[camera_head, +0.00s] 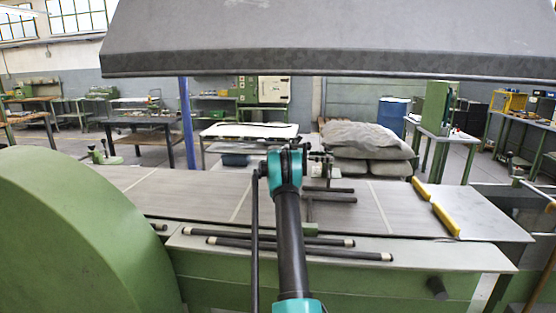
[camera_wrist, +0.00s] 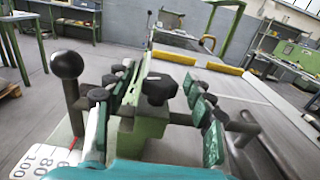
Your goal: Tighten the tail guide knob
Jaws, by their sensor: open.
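In the wrist view a black lobed knob (camera_wrist: 159,88), which looks like the tail guide knob, sits on a green block (camera_wrist: 142,128). My gripper (camera_wrist: 161,80) is open, with one finger on each side of the knob. Gaps show between the knob and both fingers, so it is not gripped. In the head view my gripper is mostly hidden behind my teal wrist joint, over the grey table of the green machine (camera_head: 400,270). The knob cannot be made out there.
A black ball-ended lever (camera_wrist: 66,65) and a white number scale (camera_wrist: 45,160) stand left of my gripper. Dark bars (camera_head: 330,198) project beside my arm. Yellow blocks (camera_head: 446,218) lie on the table's right. A large grey hood (camera_head: 320,35) hangs above.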

